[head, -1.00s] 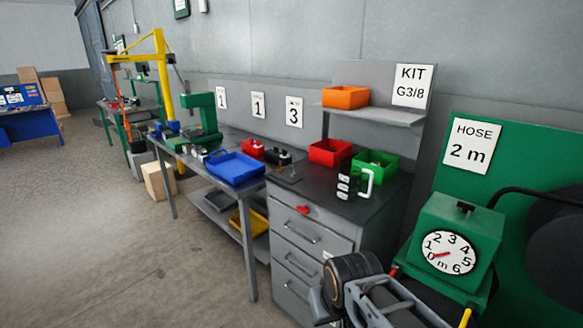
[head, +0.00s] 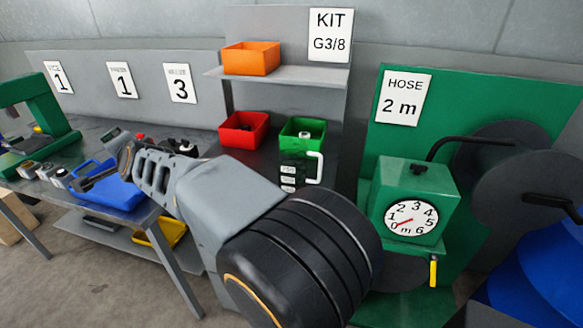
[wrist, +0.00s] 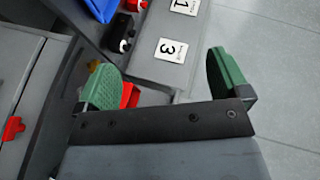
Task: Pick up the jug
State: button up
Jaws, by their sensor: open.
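The jug (head: 291,172) is a dark upright vessel with white labels and a pale handle on its right side. It stands on the grey cabinet top in front of the green bin in the head view; my arm hides its lower part. My gripper (wrist: 165,84) is open and empty, with green pads on its two fingers in the wrist view. In the head view my gripper is left of the jug and apart from it, in front of the blue tray. The jug does not show in the wrist view.
A red bin (head: 243,133) and a green bin (head: 290,141) stand behind the jug. An orange bin (head: 250,58) is on the shelf (head: 300,76) above. The green hose meter (head: 416,190) is to the right. A blue tray (head: 118,190) lies on the left bench.

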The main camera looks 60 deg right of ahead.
jog(key=shift+o, duration=0.4)
jog(key=w+d+r+m+h, duration=0.3)
jog(key=d+r+m+h, duration=0.1)
jog(key=d+m, duration=0.3)
jog(key=shift+d+r+m+t+h, duration=0.3)
jog(key=shift+r+t+h, duration=0.05)
jog(key=shift+t+h, duration=0.05)
jog(key=s+d+r+m+g+h+p, duration=0.1)
jog(key=d+r+m+g+h, duration=0.2)
jog(key=d+m+g+h, duration=0.8)
jog(key=m+g+y+p, duration=0.5)
jog(key=m+g+y, duration=0.75)
jog(key=m, duration=1.65)
send_over(300, 168)
jog(key=w+d, duration=0.2)
jog(key=w, duration=0.3)
jog(key=shift+a+f+g+h, duration=0.1)
jog(key=shift+f+g+h, duration=0.35)
jog(key=shift+f, duration=2.25)
jog(key=shift+a+f+g+h, duration=0.1)
jog(key=shift+f+g+h, duration=0.3)
jog(key=shift+f, duration=2.3)
jog(key=shift+f+g+h, duration=0.2)
jog(key=shift+f+h, duration=0.4)
jog(key=shift+f, duration=2.1)
jog(key=shift+s+d+f, duration=0.2)
jog(key=shift+s+f, duration=0.05)
jog(key=shift+s, duration=0.05)
jog(key=shift+c, duration=0.5)
